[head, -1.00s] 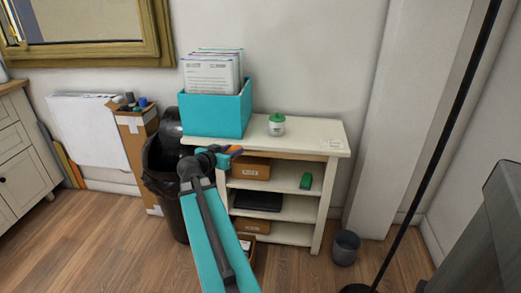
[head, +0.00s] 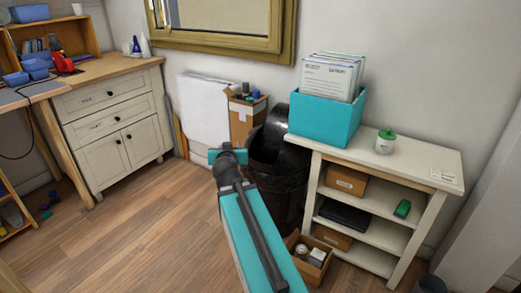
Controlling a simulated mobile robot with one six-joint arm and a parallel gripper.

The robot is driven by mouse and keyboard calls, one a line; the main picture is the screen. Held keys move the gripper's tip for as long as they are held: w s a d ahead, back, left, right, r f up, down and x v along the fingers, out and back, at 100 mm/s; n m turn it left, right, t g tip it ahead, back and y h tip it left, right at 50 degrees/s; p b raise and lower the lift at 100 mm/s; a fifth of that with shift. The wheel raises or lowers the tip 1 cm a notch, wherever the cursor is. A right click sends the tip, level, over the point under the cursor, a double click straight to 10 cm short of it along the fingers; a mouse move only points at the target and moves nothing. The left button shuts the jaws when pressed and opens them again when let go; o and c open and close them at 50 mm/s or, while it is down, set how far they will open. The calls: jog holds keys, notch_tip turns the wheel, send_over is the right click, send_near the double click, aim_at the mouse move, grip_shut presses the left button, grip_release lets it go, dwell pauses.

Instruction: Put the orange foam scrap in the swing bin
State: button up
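The black swing bin (head: 285,190) stands on the floor left of the white shelf unit, lined with a dark bag. Its domed lid (head: 278,122) shows at the back, and the dark top looks open. My arm reaches up from the bottom of the view, and its end with my gripper (head: 228,156) is left of the bin, in front of it. The fingers are turned away or hidden, so I cannot see whether they are open or shut. The orange foam scrap is not visible now.
A white shelf unit (head: 440,168) with a teal file box (head: 325,121) and a green-lidded jar (head: 385,142) stands right of the bin. A cardboard box (head: 242,122) is behind left. An open box (head: 311,257) sits on the floor.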

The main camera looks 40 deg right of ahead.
jog(key=w+a+r+n+y, duration=0.2)
jog(key=a, duration=0.7)
jog(key=w+a+r+n+t+y, duration=0.1)
jog(key=w+a+r+n+y, duration=0.1)
jog(key=a, duration=0.7)
jog(key=w+a+r+n+t+y, duration=0.1)
jog(key=w+a+r+n+y, duration=0.1)
jog(key=a, duration=0.7)
jog(key=shift+a+r+n+y, duration=0.3)
jog(key=shift+r+y, duration=0.2)
jog(key=shift+y, duration=0.5)
jog(key=shift+d, duration=0.1)
